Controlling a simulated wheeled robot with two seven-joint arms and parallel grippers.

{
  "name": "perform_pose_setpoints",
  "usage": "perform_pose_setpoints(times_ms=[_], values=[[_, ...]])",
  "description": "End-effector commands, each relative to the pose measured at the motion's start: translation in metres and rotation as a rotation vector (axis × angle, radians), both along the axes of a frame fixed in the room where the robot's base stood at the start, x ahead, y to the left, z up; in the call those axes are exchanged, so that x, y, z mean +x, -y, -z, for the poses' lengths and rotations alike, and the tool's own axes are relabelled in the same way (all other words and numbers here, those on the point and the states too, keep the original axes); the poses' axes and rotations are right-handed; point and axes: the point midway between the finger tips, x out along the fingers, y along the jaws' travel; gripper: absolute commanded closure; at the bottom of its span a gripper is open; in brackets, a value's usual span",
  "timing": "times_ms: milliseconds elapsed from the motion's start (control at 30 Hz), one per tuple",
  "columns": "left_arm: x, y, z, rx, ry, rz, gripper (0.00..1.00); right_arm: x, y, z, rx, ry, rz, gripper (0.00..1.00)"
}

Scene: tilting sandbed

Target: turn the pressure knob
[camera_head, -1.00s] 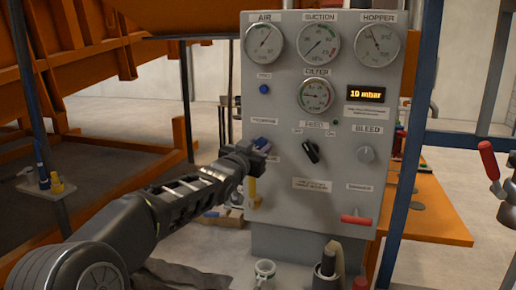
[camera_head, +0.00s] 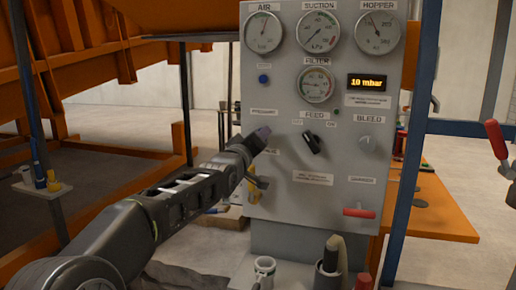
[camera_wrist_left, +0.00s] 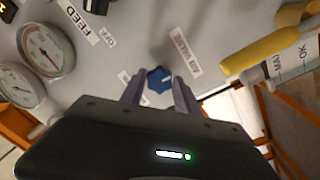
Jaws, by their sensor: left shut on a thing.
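The blue pressure knob (camera_wrist_left: 159,79) shows in the left wrist view between the two fingertips, with a light mark on its face. My left gripper (camera_wrist_left: 158,88) is shut on it, one grey-purple finger on each side. In the head view my left gripper (camera_head: 260,138) reaches the left part of the grey panel (camera_head: 335,215), just below the PRESSURE label (camera_head: 263,111). There the gripper hides the knob. The orange display (camera_head: 368,82) reads 10 mbar. My right gripper is not in view.
The black FEED knob (camera_head: 312,143) and the grey BLEED knob (camera_head: 367,143) are to the right. A yellow handle (camera_head: 253,185) is close below my gripper; it also shows in the wrist view (camera_wrist_left: 262,53). A red lever (camera_head: 359,213) is lower right. Gauges fill the panel top.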

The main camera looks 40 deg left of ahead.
Motion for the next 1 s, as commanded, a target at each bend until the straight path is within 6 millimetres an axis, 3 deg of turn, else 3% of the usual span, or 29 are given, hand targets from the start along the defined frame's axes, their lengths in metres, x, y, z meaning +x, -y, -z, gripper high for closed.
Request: perform_pose_setpoints(times_ms=[33,300,600,1000], values=[[0.000,0.001,0.005,-0.040,0.016,0.002,1.00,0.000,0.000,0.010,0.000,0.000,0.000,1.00],[0.001,0.001,0.003,-0.280,0.097,0.001,1.00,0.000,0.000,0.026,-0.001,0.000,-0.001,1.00],[0.001,0.002,0.001,-0.487,0.167,0.000,1.00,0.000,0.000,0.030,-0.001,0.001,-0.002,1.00],[0.001,0.001,0.000,-0.580,0.201,-0.001,1.00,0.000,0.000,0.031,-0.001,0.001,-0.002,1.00]])
